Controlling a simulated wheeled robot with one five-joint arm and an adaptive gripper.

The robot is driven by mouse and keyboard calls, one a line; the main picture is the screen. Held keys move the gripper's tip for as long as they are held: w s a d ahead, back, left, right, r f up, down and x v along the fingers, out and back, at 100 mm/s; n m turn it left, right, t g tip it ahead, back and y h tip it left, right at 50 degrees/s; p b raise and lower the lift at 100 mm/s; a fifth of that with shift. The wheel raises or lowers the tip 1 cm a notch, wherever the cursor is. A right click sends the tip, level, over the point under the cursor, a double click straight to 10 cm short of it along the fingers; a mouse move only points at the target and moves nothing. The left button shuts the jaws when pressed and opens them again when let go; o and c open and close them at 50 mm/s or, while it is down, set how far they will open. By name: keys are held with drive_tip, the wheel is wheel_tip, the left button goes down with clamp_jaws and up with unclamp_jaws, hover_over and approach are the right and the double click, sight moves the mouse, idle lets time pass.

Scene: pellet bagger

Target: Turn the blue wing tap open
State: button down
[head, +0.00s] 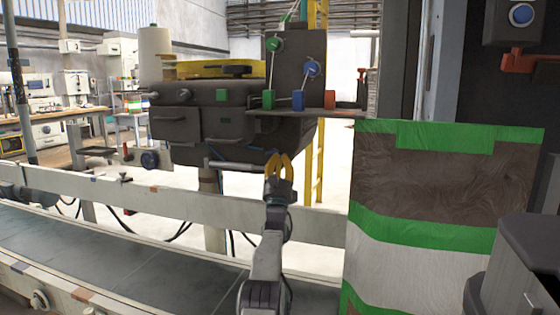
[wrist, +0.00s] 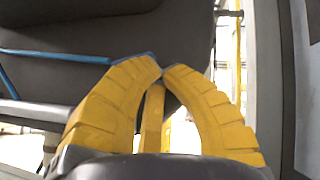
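The blue wing tap (head: 312,68) appears on the dark upright panel of the machine, at its right side in the head view. It is small, with a pale bar or pin across it, and its exact angle is hard to read. My gripper (head: 279,157) has yellow fingers and is below the tap and a little to its left, clear of it. In the wrist view the fingertips (wrist: 163,68) come together, with no object visible between them. The tap does not show clearly in the wrist view.
A green tap (head: 275,44) is up left of the blue one. Green (head: 268,99), blue (head: 298,100) and red (head: 330,99) blocks stand on a ledge below. A striped panel (head: 420,185) fills the right. A conveyor (head: 120,255) runs along the front. A blue hose (wrist: 50,57) crosses the wrist view.

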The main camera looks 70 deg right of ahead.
drive_tip(key=shift+s+r+p, duration=0.2)
drive_tip(key=shift+r+p, duration=0.25)
drive_tip(key=shift+p, duration=0.05)
drive_tip(key=shift+s+r+p, duration=0.1)
drive_tip(key=shift+r+p, duration=0.3)
drive_tip(key=shift+r, duration=0.05)
drive_tip(key=shift+r+p, duration=0.75)
drive_tip(key=shift+r, duration=0.1)
idle(1.4)
